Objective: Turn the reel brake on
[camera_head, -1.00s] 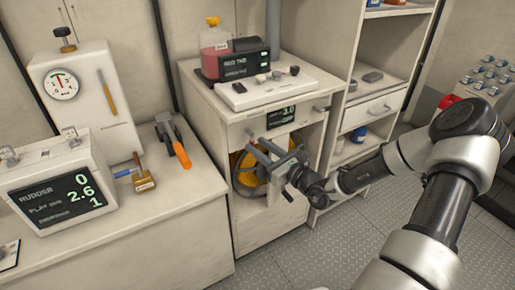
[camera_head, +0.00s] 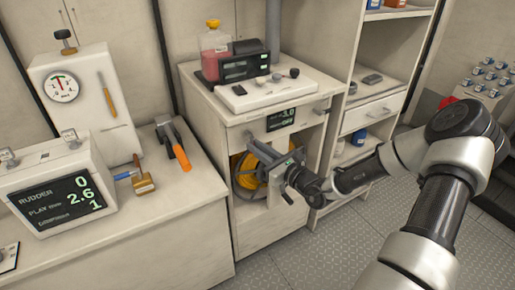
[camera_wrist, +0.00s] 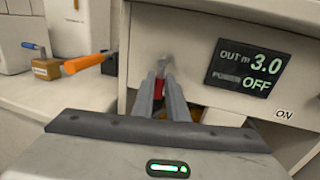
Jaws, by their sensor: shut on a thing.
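The reel (camera_head: 247,172) is a yellow-orange drum inside the cabinet opening, partly hidden behind my gripper. Most of the lever is hidden by the fingers. A dark display (camera_wrist: 244,68) right of it reads "OUT m 3.0" and "OFF".
The white cabinet (camera_head: 222,108) carries a console and a red bottle (camera_head: 214,52). The left counter (camera_head: 175,210) holds an orange-handled tool (camera_head: 180,155) and a rudder display (camera_head: 62,198). Shelves (camera_head: 380,88) stand right; the floor (camera_head: 320,250) in front is clear.

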